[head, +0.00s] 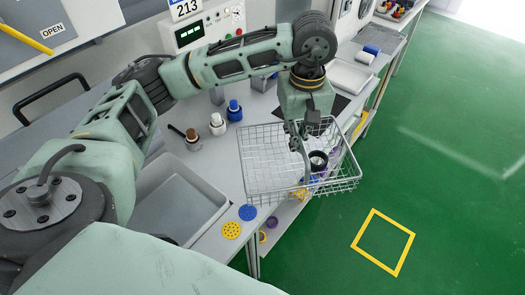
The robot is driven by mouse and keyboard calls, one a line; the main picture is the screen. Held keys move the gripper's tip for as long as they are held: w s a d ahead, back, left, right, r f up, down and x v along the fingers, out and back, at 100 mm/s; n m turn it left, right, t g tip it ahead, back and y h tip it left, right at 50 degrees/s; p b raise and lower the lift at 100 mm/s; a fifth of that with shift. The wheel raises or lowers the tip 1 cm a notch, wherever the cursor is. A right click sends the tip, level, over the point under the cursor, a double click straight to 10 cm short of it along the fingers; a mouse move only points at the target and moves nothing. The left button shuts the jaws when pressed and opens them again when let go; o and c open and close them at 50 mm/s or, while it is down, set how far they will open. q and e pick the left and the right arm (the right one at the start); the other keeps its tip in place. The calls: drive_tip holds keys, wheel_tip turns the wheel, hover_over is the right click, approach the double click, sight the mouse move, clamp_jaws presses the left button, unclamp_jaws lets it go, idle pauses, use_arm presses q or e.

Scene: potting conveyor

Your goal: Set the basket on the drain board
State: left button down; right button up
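The wire basket (254,165) is silver mesh and sits in the middle of the head view, over the bench's front edge, with its right end out beyond that edge. A black ring-shaped item and some purple and yellow items show inside or through its mesh. My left gripper (297,130) points down into the basket and appears shut on its grey handle bar; the fingertips are small and partly hidden. A grey ribbed board (382,39), possibly the drain board, lies at the back right of the bench. My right gripper is not in view.
An empty grey tray (178,202) is set at the left of the bench. Several small bottles, including a blue one (234,111), stand behind the basket. A white tray (347,76) lies behind it to the right. Yellow (231,230) and blue (247,212) discs lie near the front edge.

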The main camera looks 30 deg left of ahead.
sight(260, 131)
use_arm(q)
drive_tip(key=w+a+r+n, duration=0.1)
drive_tip(key=w+a+n, duration=0.1)
drive_tip(key=w+n, duration=0.5)
drive_tip(key=shift+n, duration=0.7)
drive_tip(key=a+f+p, duration=0.2)
drive_tip(key=a+f, duration=0.1)
drive_tip(key=s+a+f+p, duration=0.1)
drive_tip(key=a+f+p, duration=0.2)
drive_tip(key=a, duration=0.1)
drive_tip(key=s+a+f+p, duration=0.1)
drive_tip(key=a+f+p, duration=0.1)
drive_tip(key=a+f, duration=0.2)
drive_tip(key=shift+a+p, duration=0.2)
drive_tip(key=shift+p, duration=0.1)
drive_tip(key=shift+f, duration=0.4)
drive_tip(key=c, duration=1.9)
unclamp_jaws()
